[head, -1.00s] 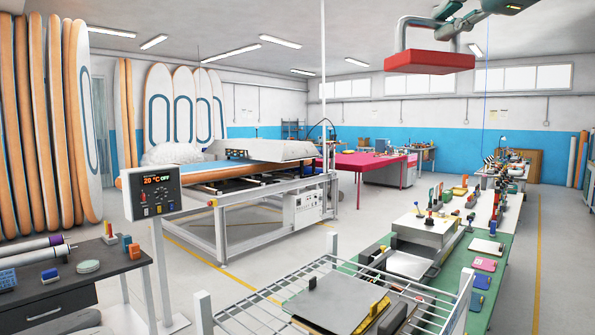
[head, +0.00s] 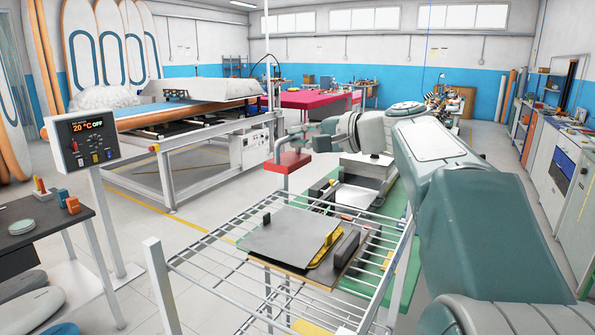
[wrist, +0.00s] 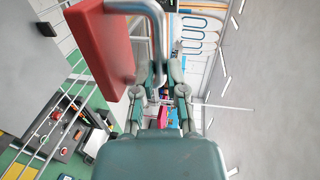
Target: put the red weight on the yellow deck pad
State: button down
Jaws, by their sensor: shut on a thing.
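The red weight (head: 289,162) is a flat red block with a bent metal handle. My gripper (head: 294,133) is shut on that handle and holds the block in the air, beyond the wire rack. In the wrist view the weight (wrist: 103,45) hangs at upper left beside my gripper (wrist: 160,80). A yellow piece (head: 325,251) shows at the right edge of a grey plate on the rack, mostly covered. Another yellow patch (head: 308,327) shows low at the bottom edge. I cannot tell which is the deck pad.
The wire rack (head: 205,262) stands in front, with the grey plate (head: 285,236) and dark blocks on it. A green bench (head: 400,255) lies behind it. A control post (head: 88,140) and a dark table (head: 45,225) stand left. Open floor lies between.

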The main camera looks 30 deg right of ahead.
jog(key=shift+w+d+f, duration=0.2)
jog(key=shift+f, duration=2.2)
jog(key=shift+w+d+f, duration=0.2)
jog(key=shift+f, duration=2.15)
jog(key=shift+w+d+f, duration=0.2)
jog(key=shift+f, duration=2.2)
jog(key=shift+f, duration=0.3)
jog(key=c, duration=0.6)
grip_release()
jog(key=shift+f, duration=0.15)
jog(key=v, duration=1.1)
jog(key=shift+s+d, duration=0.15)
jog(key=shift+d, duration=0.1)
jog(key=shift+s+d, duration=0.1)
jog(key=shift+s, duration=0.15)
